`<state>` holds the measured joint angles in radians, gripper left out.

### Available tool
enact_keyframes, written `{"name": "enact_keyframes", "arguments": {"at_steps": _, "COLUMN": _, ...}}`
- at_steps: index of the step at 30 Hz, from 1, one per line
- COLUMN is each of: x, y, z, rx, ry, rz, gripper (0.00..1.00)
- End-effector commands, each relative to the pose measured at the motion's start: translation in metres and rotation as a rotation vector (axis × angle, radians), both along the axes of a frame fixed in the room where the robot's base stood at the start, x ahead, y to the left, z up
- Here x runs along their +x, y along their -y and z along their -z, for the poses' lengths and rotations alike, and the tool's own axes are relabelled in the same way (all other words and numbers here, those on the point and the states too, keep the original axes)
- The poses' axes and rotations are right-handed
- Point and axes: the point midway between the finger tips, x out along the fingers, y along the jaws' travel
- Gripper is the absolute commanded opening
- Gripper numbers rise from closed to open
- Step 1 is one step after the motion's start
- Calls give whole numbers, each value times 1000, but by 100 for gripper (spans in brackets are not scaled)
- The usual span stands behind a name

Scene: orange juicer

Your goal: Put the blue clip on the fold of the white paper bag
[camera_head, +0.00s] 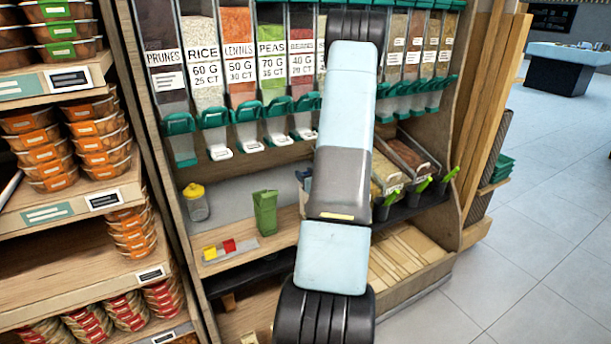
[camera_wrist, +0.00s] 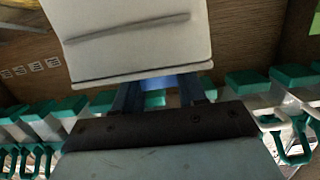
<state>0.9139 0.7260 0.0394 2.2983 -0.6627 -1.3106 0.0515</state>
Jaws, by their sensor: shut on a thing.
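In the wrist view, the white paper bag (camera_wrist: 135,28) fills the upper middle, with a dark crease across it and a folded edge along its bottom. My gripper (camera_wrist: 157,92) is just below that edge, its two dark blue fingers pointing at the bag. The blue clip (camera_wrist: 154,98) shows as a brighter blue patch between the fingers, which are shut on it. The clip's far end meets or passes behind the bag's edge; I cannot tell whether it grips the fold. In the head view my arm hides the bag and most of the gripper.
A grey strip with a yellow clip and a red clip (camera_head: 229,246) lies on the shelf at left. A green bag (camera_head: 265,212) and a yellow-lidded jar (camera_head: 196,202) stand nearby. Dispensers with green spouts (camera_head: 244,113) hang above. Scoop bins (camera_head: 405,160) are at right.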

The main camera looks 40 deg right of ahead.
Motion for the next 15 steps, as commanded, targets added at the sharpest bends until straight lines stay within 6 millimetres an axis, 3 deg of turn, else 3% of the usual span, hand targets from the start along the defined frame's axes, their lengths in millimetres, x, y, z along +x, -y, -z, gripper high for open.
{"name": "enact_keyframes", "arguments": {"at_steps": 11, "x": -1, "y": 0, "z": 1, "rx": 0, "ry": 0, "rz": 0, "gripper": 13}}
{"name": "enact_keyframes", "arguments": {"at_steps": 12, "x": -1, "y": 0, "z": 1, "rx": 0, "ry": 0, "rz": 0, "gripper": 44}}
{"name": "enact_keyframes", "arguments": {"at_steps": 15, "x": -1, "y": 0, "z": 1, "rx": 0, "ry": 0, "rz": 0, "gripper": 53}}
